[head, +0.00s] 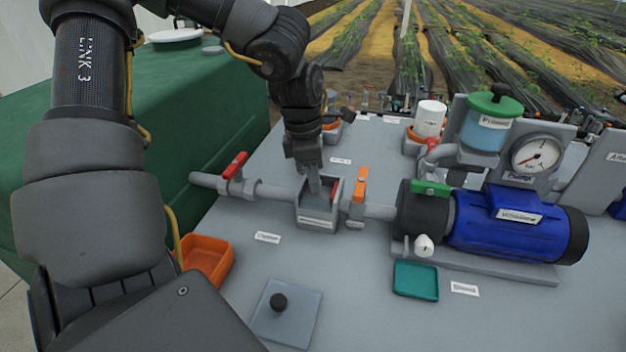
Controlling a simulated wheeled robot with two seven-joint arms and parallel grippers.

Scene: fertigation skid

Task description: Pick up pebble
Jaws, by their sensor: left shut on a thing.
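My left gripper (321,186) reaches down from above into the open grey box (318,222) set in the pipe line. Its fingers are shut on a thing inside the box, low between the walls. The pebble itself cannot be made out; the fingers and the box's walls hide it. My right gripper is not in view.
A red-handled valve (235,165) and an orange-handled valve (361,185) flank the box. The blue motor (515,228) and gauge (537,155) stand right. An orange tray (207,262), a flat knobbed plate (287,315) and a teal tray (415,280) lie in front.

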